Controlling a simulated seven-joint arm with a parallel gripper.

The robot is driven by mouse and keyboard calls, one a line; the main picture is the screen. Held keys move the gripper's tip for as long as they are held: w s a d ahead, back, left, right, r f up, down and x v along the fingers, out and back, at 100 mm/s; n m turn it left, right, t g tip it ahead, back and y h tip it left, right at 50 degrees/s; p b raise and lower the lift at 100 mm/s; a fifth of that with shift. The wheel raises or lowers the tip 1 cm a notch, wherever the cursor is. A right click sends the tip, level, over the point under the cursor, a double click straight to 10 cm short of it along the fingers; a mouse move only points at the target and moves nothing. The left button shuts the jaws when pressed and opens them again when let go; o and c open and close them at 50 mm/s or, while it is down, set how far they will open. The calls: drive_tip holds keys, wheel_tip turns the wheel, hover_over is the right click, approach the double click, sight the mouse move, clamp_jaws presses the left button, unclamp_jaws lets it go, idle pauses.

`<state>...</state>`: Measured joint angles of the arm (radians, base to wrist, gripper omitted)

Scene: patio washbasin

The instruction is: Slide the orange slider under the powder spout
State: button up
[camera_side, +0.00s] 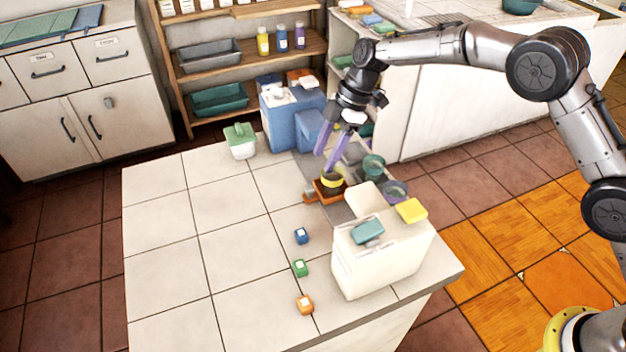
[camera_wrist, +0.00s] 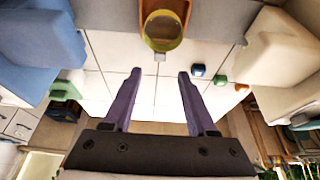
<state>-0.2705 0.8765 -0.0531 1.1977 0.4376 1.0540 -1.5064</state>
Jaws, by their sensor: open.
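The orange slider (camera_side: 318,197) sits between the blue dispenser and the cream dispenser, with a yellow-rimmed cup (camera_side: 331,180) on it. In the wrist view the slider (camera_wrist: 184,10) and the cup (camera_wrist: 162,32) are at the top centre, beyond my fingertips. A small pale tab (camera_wrist: 160,57) projects from the slider's near end. My gripper (camera_side: 325,162) is open, its two purple fingers pointing down close to the cup; no contact is clear. In the wrist view the gap between my fingers (camera_wrist: 160,74) is empty. I cannot make out the powder spout for certain.
The blue dispenser (camera_side: 283,120) stands behind and the cream dispenser (camera_side: 375,270) in front. Blue (camera_side: 301,236), green (camera_side: 300,268) and orange (camera_side: 305,305) blocks lie on the tiled counter (camera_side: 165,250). A green-lidded tub (camera_side: 241,147) stands at the back. The counter's left is clear.

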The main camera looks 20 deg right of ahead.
sight(310, 186)
drive_tip(key=x, duration=0.8)
drive_tip(key=shift+a+f, duration=0.1)
clamp_jaws()
idle(1.2)
